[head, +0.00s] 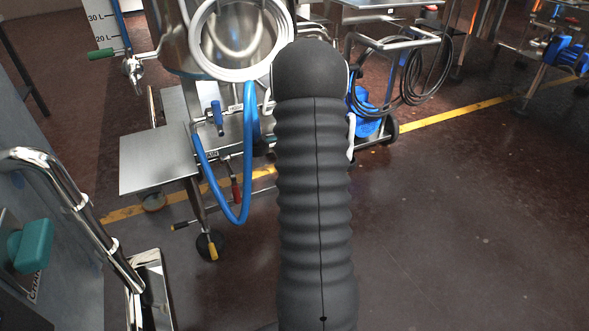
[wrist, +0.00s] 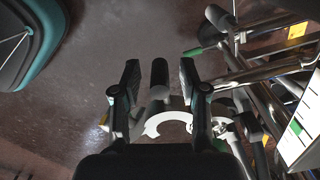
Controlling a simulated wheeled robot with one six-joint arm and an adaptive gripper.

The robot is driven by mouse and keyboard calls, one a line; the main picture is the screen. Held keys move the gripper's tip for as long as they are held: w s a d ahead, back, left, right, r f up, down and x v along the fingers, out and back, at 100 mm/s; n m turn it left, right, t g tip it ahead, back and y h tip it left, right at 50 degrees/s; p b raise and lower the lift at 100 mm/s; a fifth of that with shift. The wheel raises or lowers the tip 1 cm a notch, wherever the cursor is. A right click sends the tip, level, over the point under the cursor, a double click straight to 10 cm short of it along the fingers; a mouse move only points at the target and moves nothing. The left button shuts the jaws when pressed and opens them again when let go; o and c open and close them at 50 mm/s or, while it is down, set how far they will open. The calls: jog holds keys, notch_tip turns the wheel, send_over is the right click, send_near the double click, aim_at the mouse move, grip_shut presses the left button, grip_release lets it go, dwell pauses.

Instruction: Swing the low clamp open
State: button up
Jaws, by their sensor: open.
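In the wrist view, my gripper (wrist: 160,65) is open, one finger on each side of a dark upright cylinder (wrist: 159,78). I see a gap on both sides of it, and cannot tell whether it belongs to the clamp. Below it in the picture, a pale curved clamp-like piece (wrist: 152,124) shows between the fingers, with a metal fitting (wrist: 222,126) at its right end. The right finger and gripper body hide part of it. In the head view, my dark arm covers the gripper, and I cannot make out the clamp there.
The steel filler carries a white coiled hose (head: 202,40), a blue hose (head: 207,175) and a green-handled lever (head: 101,53). A steel side plate (head: 155,160) juts out at left. A blue wheeled unit (head: 366,125) stands behind my arm. Floor at right is clear.

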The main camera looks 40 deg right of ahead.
notch_tip(320, 180, up, 12)
jog(key=shift+f, duration=0.2)
jog(key=shift+c, duration=0.2)
jog(key=shift+s+d, duration=0.1)
jog(key=shift+d, duration=0.05)
jog(key=c, duration=0.4)
jog(key=s+d+b, duration=0.1)
jog(key=s+d, duration=0.1)
jog(key=shift+s+d+m, duration=0.3)
jog(key=shift+d+m, duration=0.1)
grip_shut()
jog(key=s+f+m+t+y+b, duration=0.1)
jog(key=s+f+m+t+b, duration=0.15)
jog(key=s+m, duration=0.2)
jog(key=s+f+m+t+y+b, duration=0.1)
jog(key=s+m+t+b, duration=0.1)
jog(key=s+m+t, duration=0.3)
jog(key=w+a+f+n+t+b, duration=0.1)
jog(key=w+a+f+b, duration=0.1)
jog(key=w+f, duration=0.5)
jog(key=shift+w+a+h, duration=0.3)
jog(key=shift+w, duration=0.6)
